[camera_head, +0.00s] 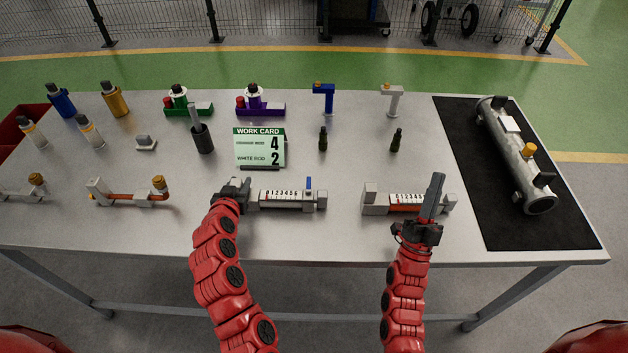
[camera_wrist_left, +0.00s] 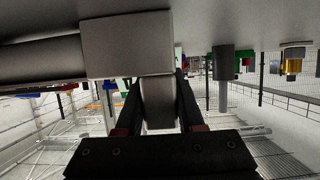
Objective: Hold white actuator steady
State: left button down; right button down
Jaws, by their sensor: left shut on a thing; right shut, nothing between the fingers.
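The white actuator (camera_head: 288,200) lies on the table in front of me, with a numbered scale along it and a blue lever (camera_head: 309,184) at its right end. My left gripper (camera_head: 243,186) is shut on its left end. The left wrist view shows a pale block (camera_wrist_left: 158,100) between the fingers, beside a larger grey block (camera_wrist_left: 127,45). My right gripper (camera_head: 436,182) is shut and empty, over a second actuator (camera_head: 372,200) with an orange-red rod and numbered scale. It hides part of that actuator's right side; I cannot tell whether it touches.
A work card (camera_head: 260,147) stands behind the actuators, reading 4 and, for white rod, 2. A dark mat (camera_head: 470,190) at the right carries a metal cylinder (camera_head: 515,150). Bottles, colored holders and fittings stand at the back and left. The table's front edge is clear.

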jog(key=w+d+f+m+g+y, duration=0.1)
jog(key=w+d+f+m+g, duration=0.2)
jog(key=w, duration=0.4)
jog(key=w+d+f+m+g+y, duration=0.1)
jog(key=w+d+f+m+g, duration=0.15)
jog(key=w, duration=0.35)
jog(key=w+a+f+m+g+y, duration=0.2)
jog(key=w+y, duration=0.2)
jog(key=w, duration=0.1)
jog(key=w+a+f+m+g+y, duration=0.1)
jog(key=w+a+f+m+y, duration=0.1)
jog(key=w+y, duration=0.25)
jog(key=a+f+n+g+y, duration=0.1)
jog(key=a+n+g+y, duration=0.1)
jog(key=a+g+y, duration=0.7)
jog(key=s+a+n+g, duration=0.2)
jog(key=s+a+g, duration=0.4)
jog(key=s+a, duration=0.2)
jog(key=shift+s+a+r+g+y, duration=0.3)
jog(key=shift+s+r+g+y, duration=0.05)
jog(key=shift+s, duration=0.6)
jog(key=shift+n, duration=0.25)
